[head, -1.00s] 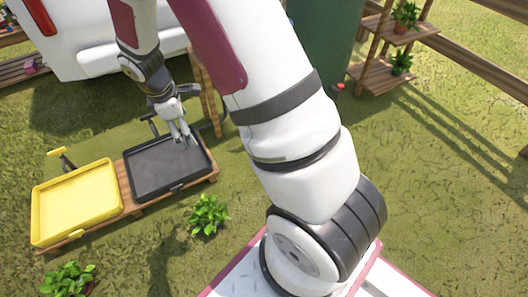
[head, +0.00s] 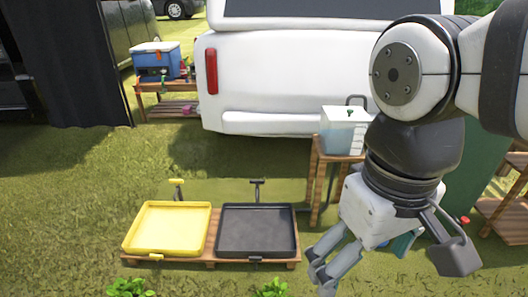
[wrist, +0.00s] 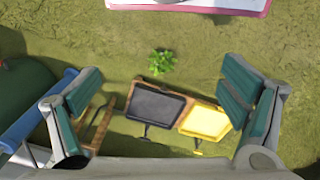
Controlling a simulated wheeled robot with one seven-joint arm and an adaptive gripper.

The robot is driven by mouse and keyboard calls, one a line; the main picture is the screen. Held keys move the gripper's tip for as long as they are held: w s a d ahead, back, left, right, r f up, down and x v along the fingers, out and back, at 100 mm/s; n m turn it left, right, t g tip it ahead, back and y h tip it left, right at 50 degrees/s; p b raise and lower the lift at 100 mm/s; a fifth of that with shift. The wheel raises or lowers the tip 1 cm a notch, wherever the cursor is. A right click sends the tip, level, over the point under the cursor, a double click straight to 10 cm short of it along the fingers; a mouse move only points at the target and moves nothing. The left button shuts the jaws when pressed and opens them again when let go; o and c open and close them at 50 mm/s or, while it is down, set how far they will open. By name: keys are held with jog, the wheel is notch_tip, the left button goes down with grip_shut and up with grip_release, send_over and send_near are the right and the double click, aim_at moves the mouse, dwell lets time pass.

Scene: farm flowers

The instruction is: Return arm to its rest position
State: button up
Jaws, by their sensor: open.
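My gripper (head: 385,268) hangs at the right of the head view, fingers spread wide and pointing down, with nothing between them. In the wrist view my gripper (wrist: 160,115) shows one finger at each side, far apart. The arm is folded up at the upper right of the head view. The black tray (head: 256,252) and the yellow tray (head: 135,250) stand side by side on a low wooden pallet (head: 212,263), well apart from the gripper. Both trays look empty.
A clear water container (head: 342,135) stands on a wooden stand (head: 318,185) close behind my gripper in the picture. A white vehicle (head: 260,80) is at the back. A blue cooler (head: 156,60) sits on a table at left. Green plants (head: 272,288) grow in front. Grass at left is free.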

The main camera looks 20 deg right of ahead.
jog(key=s, duration=0.2)
jog(key=s+m, duration=0.1)
jog(key=shift+s+a+f, duration=0.1)
jog(key=shift+s+a, duration=0.15)
jog(key=shift+a, duration=0.1)
dwell(0.4)
notch_tip(320, 180, up, 35)
jog(key=t+p, duration=0.4)
jog(key=p, duration=2.9)
jog(key=shift+d+n, duration=0.2)
jog(key=shift+n, duration=0.1)
jog(key=shift+w, duration=0.1)
